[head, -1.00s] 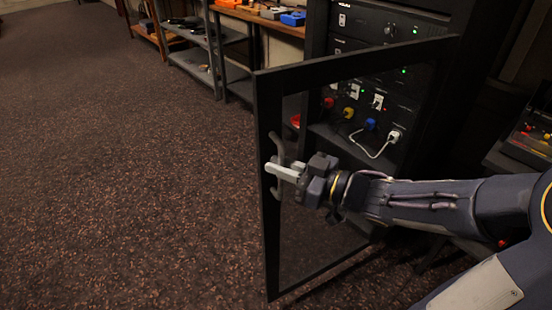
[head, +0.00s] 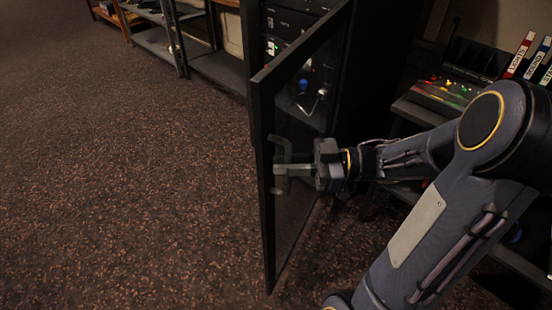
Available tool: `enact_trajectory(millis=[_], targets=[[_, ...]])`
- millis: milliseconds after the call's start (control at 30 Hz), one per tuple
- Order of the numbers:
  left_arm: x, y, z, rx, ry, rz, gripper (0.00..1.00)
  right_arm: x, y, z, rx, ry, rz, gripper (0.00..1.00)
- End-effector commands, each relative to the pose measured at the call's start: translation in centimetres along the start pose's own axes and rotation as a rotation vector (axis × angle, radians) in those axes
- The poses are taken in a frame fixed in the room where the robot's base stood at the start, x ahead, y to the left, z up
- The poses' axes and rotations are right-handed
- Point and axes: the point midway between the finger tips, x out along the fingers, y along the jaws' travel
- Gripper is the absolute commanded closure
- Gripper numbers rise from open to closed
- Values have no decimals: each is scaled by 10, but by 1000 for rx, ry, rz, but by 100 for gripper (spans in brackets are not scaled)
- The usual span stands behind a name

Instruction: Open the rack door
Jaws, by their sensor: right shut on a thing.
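The rack door (head: 262,215) is a dark-framed panel with a see-through pane, standing swung out from the black rack (head: 372,75). Its grey handle (head: 277,150) is on the free edge of the door. My right gripper (head: 290,170) is shut on the handle, with my right arm reaching in from the right. Part of the rack's inside, with equipment and cables, shows behind the pane. My left gripper is not in view.
A mixing desk (head: 445,92) with coloured lights stands on a shelf to the right, with several labelled binders (head: 535,60) beside it. Grey shelves (head: 165,45) stand at the back left. The carpet (head: 120,180) on the left is clear.

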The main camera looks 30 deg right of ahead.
Motion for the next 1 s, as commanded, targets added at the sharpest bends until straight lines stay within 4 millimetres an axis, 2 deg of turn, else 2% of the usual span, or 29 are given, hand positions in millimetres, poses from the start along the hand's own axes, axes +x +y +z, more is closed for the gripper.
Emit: enact_trajectory(millis=[467, 500, 533, 800, 867, 1000], targets=[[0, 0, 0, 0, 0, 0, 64, -5, -2, 1, 3, -3, -1, 100], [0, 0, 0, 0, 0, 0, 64, -5, -2, 1, 3, -3, -1, 86], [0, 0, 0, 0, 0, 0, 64, -5, -2, 1, 3, -3, -1, 84], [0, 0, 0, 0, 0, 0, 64, -6, -1, 1, 1, -2, 1, 84], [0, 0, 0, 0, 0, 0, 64, -9, 0, 1, 1, -3, 3, 84], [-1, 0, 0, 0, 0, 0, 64, -28, 0, 1, 1, -3, 5, 84]])
